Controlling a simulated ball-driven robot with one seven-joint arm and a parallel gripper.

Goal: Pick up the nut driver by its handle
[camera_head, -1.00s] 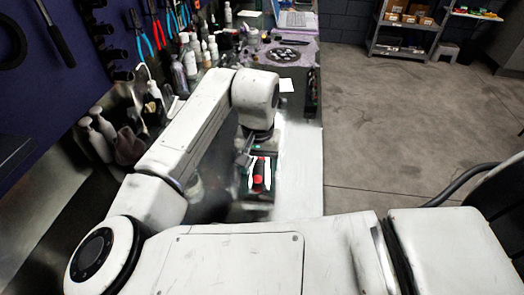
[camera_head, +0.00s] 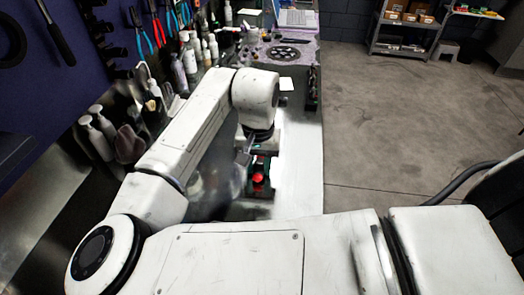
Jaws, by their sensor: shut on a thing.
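The nut driver (camera_head: 258,180) shows as a small red and black handle low in the middle of the head view, over the bench. My gripper (camera_head: 259,187) is at the handle, below the white arm's wrist, and is shut on it. The driver's shaft and tip cannot be made out. The dark gripper body hides part of the handle, and the fingers are too small to see clearly.
The white bench top (camera_head: 303,170) is bare to the right of my gripper. Bottles (camera_head: 190,58) and pliers (camera_head: 161,30) line the wall side. A chainring (camera_head: 283,53) and a laptop (camera_head: 297,18) are farther back. Open floor lies to the right.

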